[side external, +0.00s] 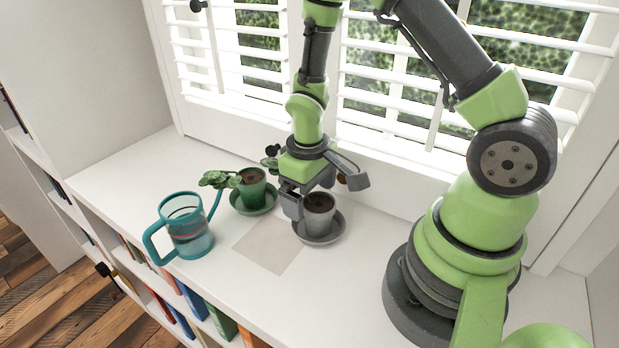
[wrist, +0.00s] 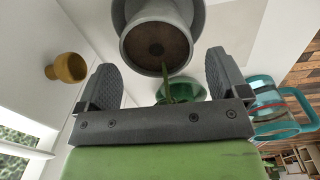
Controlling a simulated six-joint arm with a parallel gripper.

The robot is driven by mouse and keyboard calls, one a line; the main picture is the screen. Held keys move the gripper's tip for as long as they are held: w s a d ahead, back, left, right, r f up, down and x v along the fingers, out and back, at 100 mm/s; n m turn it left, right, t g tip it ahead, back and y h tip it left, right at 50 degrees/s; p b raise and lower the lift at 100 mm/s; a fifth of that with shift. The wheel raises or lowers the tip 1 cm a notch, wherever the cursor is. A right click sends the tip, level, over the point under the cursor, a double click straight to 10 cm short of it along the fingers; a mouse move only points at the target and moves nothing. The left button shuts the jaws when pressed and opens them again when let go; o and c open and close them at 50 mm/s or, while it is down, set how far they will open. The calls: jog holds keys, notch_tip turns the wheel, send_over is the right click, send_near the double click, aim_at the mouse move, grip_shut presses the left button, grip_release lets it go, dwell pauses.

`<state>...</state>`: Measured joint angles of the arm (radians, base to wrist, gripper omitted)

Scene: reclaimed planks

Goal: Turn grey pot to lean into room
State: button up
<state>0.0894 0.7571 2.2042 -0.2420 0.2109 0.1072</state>
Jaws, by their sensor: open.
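The grey pot (side external: 319,214) stands upright on a grey saucer (side external: 322,239), below and in front of my gripper (side external: 326,198). In the wrist view, the pot (wrist: 160,38) shows brown soil and a thin stem reaching toward my gripper (wrist: 165,75). The fingers are open, one to each side, with the pot's rim near or just beyond their tips; I see no contact. Dark leaves (side external: 270,158) show left of my gripper in the side view, probably on this stem; the rest of the plant is hidden.
A green pot (side external: 252,186) with a leafy plant stands left on a green saucer. A teal watering can (side external: 188,228) stands near the shelf's front edge. A beige square (side external: 270,246) lies clear before the saucers. A mustard pot (wrist: 68,68) stands on the window side.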

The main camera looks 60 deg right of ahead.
aim_at(317, 214)
notch_tip(317, 214, up, 10)
jog(key=shift+a+f, duration=0.15)
jog(key=shift+f, duration=0.05)
jog(key=s+a+r+m+t+y, duration=0.1)
jog(key=s+a+r+t, duration=0.1)
jog(key=s+r, duration=0.3)
jog(key=s+a+r+m+t+y, duration=0.1)
jog(key=s+a+r+m+t, duration=0.1)
jog(key=r, duration=0.8)
jog(key=s+a+t, duration=0.1)
jog(key=s+t, duration=0.1)
jog(key=s, duration=0.1)
jog(key=shift+t, duration=0.4)
jog(key=shift+s+a+r, duration=0.15)
jog(key=shift+s+r, duration=0.1)
jog(key=shift+s, duration=0.25)
jog(key=shift+c, duration=0.2)
